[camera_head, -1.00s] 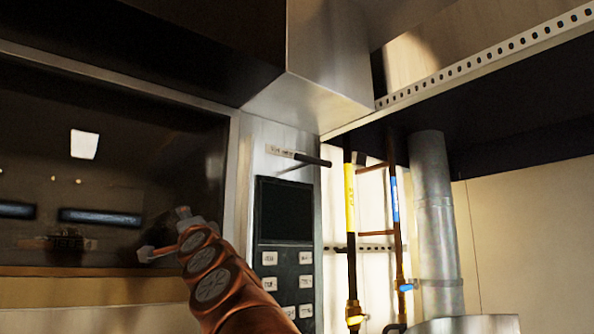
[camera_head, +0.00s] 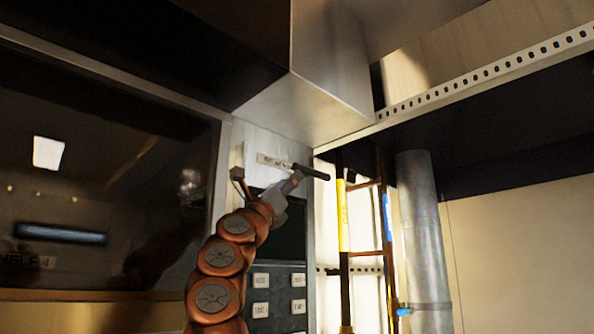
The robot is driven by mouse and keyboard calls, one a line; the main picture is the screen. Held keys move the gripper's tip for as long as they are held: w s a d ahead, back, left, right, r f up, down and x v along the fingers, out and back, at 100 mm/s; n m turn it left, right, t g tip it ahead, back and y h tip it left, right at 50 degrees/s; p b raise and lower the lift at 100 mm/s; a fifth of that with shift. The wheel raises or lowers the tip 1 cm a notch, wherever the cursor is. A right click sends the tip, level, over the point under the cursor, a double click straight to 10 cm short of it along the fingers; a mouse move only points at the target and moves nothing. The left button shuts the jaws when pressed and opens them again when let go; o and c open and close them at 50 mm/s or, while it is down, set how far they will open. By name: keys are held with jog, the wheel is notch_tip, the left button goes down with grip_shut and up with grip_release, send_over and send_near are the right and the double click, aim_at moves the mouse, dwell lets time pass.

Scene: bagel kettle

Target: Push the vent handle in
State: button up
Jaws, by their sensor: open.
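The vent handle (camera_head: 311,172) is a short dark rod sticking out from the metal panel, beside a small white label (camera_head: 270,161). The label's text is too small to read surely. My gripper (camera_head: 267,177) is open, its fingers spread wide just below the label. Its right finger overlaps the inner end of the handle in the picture. I cannot tell whether it touches the handle. Nothing shows between the fingers.
Below the handle is a dark control panel (camera_head: 292,240) with several pale buttons. A large dark glass front (camera_head: 110,140) is at the left. A metal hood (camera_head: 310,105) hangs above. Yellow-marked pipes (camera_head: 342,215) and a thick grey duct (camera_head: 424,235) stand to the right.

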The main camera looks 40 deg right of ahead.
aim_at(300, 168)
jog(key=p+x, duration=0.6)
jog(key=shift+s+r, duration=0.1)
jog(key=shift+r, duration=0.3)
jog(key=shift+d+r+p, duration=0.2)
jog(key=shift+d+p, duration=0.2)
jog(key=shift+p, duration=0.05)
jog(key=shift+c, duration=0.3)
grip_shut()
